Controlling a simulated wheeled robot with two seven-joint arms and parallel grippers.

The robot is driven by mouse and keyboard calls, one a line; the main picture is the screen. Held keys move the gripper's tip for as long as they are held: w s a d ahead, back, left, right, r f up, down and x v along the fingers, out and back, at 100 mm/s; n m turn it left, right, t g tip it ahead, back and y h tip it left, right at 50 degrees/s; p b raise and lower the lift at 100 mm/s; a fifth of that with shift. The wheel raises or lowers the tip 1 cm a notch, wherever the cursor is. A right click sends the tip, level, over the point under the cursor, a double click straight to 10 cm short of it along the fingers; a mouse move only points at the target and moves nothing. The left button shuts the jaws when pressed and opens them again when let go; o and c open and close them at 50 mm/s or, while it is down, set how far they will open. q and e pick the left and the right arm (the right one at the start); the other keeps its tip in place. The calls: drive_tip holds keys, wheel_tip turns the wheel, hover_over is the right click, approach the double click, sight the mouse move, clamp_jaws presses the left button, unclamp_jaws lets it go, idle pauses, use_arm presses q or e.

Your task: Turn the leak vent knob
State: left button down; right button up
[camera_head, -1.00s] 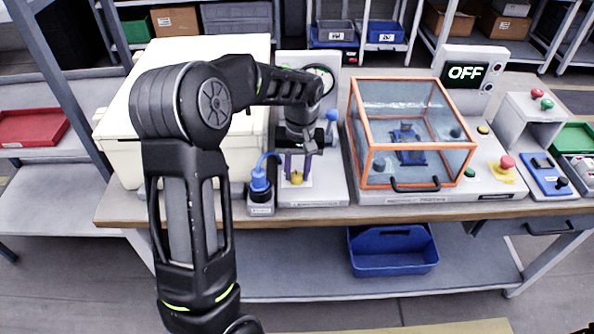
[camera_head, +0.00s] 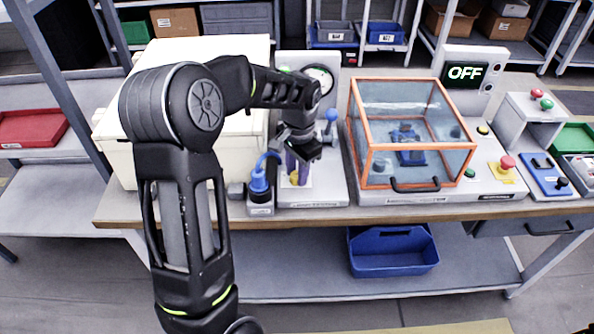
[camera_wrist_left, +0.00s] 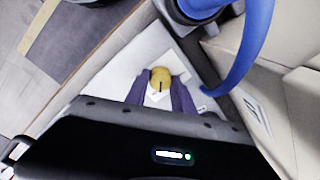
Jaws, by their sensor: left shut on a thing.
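The yellow leak vent knob (camera_head: 294,178) sits low on the grey leak testing unit (camera_head: 322,198). In the left wrist view the knob (camera_wrist_left: 160,76) shows a dark line on its face. My left gripper (camera_head: 299,170) is at the knob, with its wrist above it. Its purple fingers (camera_wrist_left: 161,88) lie on both sides of the knob and are shut on it. The gripper hides part of the knob in the head view. My right gripper is not in view.
A blue pump-like part (camera_head: 260,180) with a curved hose stands close left of the gripper. A round gauge (camera_head: 319,76) is behind my arm.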

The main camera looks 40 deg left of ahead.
use_arm(q)
drive_tip(key=shift+m, duration=0.6)
drive_tip(key=c, duration=1.1)
unclamp_jaws()
drive_tip(key=shift+o, duration=0.2)
drive_tip(key=r, duration=0.7)
drive_tip(key=shift+d+r, duration=0.2)
drive_tip(key=shift+r, duration=0.2)
drive_tip(key=shift+s, duration=0.1)
